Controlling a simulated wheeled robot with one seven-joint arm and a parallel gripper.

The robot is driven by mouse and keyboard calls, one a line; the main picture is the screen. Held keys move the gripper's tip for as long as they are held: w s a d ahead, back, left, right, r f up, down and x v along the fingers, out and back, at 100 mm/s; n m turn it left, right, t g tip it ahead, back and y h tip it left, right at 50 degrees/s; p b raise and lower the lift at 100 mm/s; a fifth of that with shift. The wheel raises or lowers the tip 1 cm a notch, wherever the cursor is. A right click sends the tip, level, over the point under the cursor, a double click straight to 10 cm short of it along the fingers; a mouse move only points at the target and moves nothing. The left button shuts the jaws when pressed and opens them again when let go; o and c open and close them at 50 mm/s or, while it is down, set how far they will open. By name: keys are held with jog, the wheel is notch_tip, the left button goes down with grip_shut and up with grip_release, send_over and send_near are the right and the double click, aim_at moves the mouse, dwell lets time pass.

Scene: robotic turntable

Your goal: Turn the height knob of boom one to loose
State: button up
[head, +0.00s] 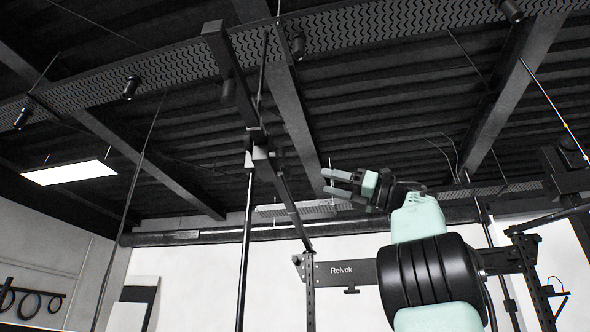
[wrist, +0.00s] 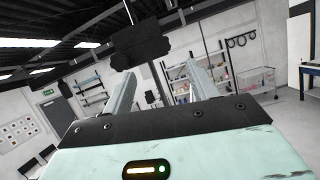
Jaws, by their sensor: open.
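A dark boom (head: 288,200) slants across the middle of the head view, joined by a clamp (head: 262,154) to an upright black pole (head: 246,240). The height knob cannot be made out clearly, and no label shows which boom is boom one. My gripper (head: 325,182) is raised to the right of the clamp, its fingers pointing left, open and apart from the boom. In the wrist view its two grey fingers (wrist: 160,72) are spread with nothing gripped. A dark blocky part (wrist: 138,45) shows beyond and above the left finger; I cannot tell which part it is.
A black rack marked "Relvok" (head: 345,272) stands behind my arm. Another dark mount (head: 568,170) is at the right edge. A hanging ceiling light (head: 68,172) is at left. Shelves (wrist: 190,80) stand by the far wall. The air around my gripper looks clear.

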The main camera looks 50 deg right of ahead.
aim_at(286, 173)
jog(key=p+x, duration=0.4)
jog(key=x, duration=0.6)
jog(key=shift+r, duration=0.1)
jog(key=shift+w, duration=0.1)
jog(key=c, duration=1)
